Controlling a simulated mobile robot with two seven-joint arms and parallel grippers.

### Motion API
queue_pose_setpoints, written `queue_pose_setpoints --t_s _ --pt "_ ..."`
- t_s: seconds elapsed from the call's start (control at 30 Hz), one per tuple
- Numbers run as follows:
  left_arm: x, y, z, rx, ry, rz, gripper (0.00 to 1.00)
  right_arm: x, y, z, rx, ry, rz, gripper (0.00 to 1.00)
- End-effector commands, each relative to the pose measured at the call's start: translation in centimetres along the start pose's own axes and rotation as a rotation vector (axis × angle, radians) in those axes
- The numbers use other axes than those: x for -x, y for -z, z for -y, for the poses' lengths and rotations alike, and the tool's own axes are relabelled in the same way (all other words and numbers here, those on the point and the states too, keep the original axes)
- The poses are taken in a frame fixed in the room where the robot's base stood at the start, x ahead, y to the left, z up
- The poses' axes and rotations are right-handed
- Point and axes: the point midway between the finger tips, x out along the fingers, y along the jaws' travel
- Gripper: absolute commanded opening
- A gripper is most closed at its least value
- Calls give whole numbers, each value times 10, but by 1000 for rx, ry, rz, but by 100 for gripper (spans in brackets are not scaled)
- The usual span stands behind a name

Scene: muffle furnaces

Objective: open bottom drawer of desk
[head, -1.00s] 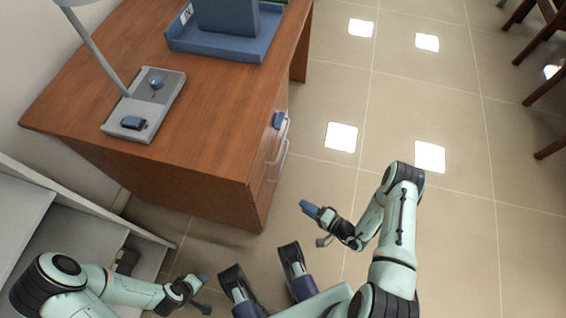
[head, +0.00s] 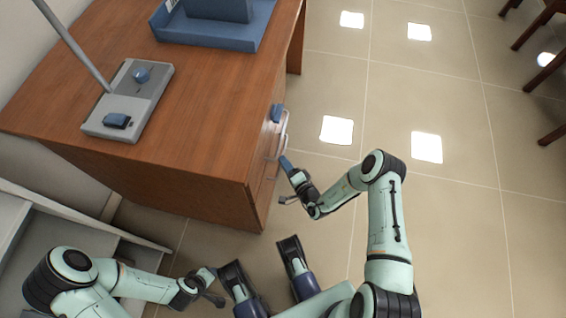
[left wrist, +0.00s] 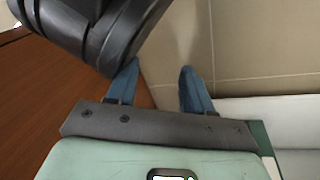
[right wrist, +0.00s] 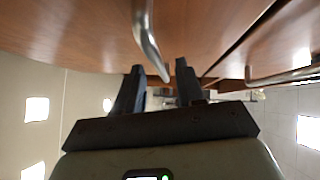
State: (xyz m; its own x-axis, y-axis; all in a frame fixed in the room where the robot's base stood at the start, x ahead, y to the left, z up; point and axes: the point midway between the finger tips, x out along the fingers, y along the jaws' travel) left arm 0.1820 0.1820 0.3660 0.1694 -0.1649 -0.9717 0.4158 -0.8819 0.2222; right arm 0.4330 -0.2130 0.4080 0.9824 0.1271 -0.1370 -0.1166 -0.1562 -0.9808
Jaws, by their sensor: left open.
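The wooden desk (head: 200,130) stands left of centre in the head view, with its drawer side facing right. A pale upper handle (head: 285,128) shows on that side; the lower part is partly hidden by my right gripper (head: 285,162), which is close beside the drawer fronts. In the right wrist view a metal handle (right wrist: 148,40) reaches down toward the gap between the open fingers (right wrist: 158,85). I cannot tell whether they touch it. A second handle (right wrist: 285,77) shows at the right. My left gripper (head: 210,274) is open (left wrist: 158,88) and empty, away from the drawers.
A blue tray (head: 215,38) and a lamp base (head: 128,100) stand on the desktop. A white shelf unit (head: 60,225) is at lower left. Dark wooden chair legs (head: 535,75) are at upper right. The tiled floor (head: 450,215) right of the desk is clear.

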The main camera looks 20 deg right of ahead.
Motion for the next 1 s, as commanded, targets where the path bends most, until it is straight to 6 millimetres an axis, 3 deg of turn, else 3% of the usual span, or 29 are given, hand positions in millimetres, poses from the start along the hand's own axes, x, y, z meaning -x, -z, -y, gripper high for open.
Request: queue_pose_setpoints --t_s 0.2,0.47,0.6,0.83,1.0 --pt "-8 -10 9 10 16 34 51 -15 0 0 0 0 0 38" --pt "-7 -11 9 11 17 37 51 -16 0 1 0 0 0 38" --pt "-7 -11 9 11 17 37 51 -16 0 0 0 0 0 0" --pt "-7 -10 9 10 16 35 51 -15 1 0 0 0 0 0" --pt "-1 -4 3 5 6 14 51 -7 13 -2 2 -1 0 0"
